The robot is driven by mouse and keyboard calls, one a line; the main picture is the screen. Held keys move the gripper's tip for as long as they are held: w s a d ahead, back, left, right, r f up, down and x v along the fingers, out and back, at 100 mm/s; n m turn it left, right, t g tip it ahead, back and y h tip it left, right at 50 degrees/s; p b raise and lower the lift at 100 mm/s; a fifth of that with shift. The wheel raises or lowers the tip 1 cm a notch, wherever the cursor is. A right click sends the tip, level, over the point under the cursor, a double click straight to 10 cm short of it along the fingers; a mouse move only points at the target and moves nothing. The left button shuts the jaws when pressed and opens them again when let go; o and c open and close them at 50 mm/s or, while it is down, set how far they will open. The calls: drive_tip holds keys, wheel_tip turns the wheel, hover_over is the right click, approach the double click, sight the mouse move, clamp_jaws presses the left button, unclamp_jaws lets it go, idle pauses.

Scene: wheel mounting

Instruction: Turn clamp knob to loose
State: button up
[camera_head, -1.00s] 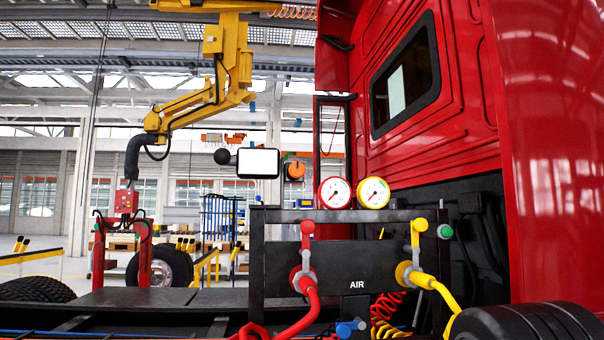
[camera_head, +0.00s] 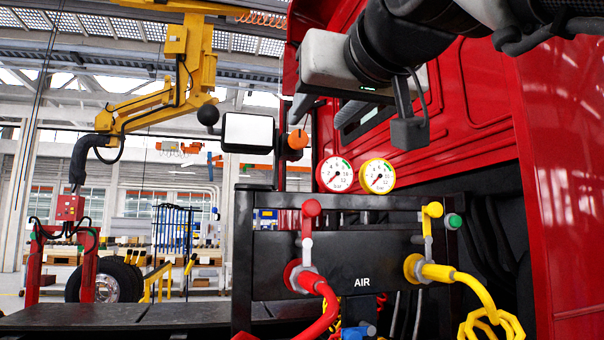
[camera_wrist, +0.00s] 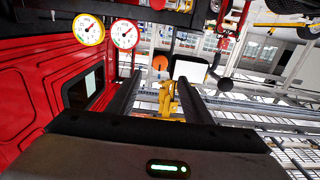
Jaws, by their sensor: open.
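A round orange knob-like part (camera_head: 297,140) shows at the right of a white screen (camera_head: 248,132), behind the AIR panel; I cannot tell for certain that it is the clamp knob. It also shows in the wrist view (camera_wrist: 160,62), beyond my finger tips and beside the white screen (camera_wrist: 188,69). My gripper (camera_head: 320,110) hangs at the upper middle, above the gauges in the picture, with its pale body and dark fingers. In the wrist view my gripper (camera_wrist: 159,84) has its two dark fingers wide apart, with nothing held between them.
The black AIR panel (camera_head: 330,265) carries a red lever (camera_head: 310,209), a yellow lever (camera_head: 433,210) and hoses. Two gauges (camera_head: 335,174) sit above it. The red truck cab (camera_head: 560,190) fills the right. A yellow hoist arm (camera_head: 165,105) hangs at the left.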

sight(300, 138)
drive_tip(key=p+x, duration=0.1)
drive_tip(key=x, duration=0.9)
drive_tip(key=shift+w+a+f, duration=0.1)
drive_tip(key=shift+w, duration=0.15)
drive_tip(key=c, duration=1)
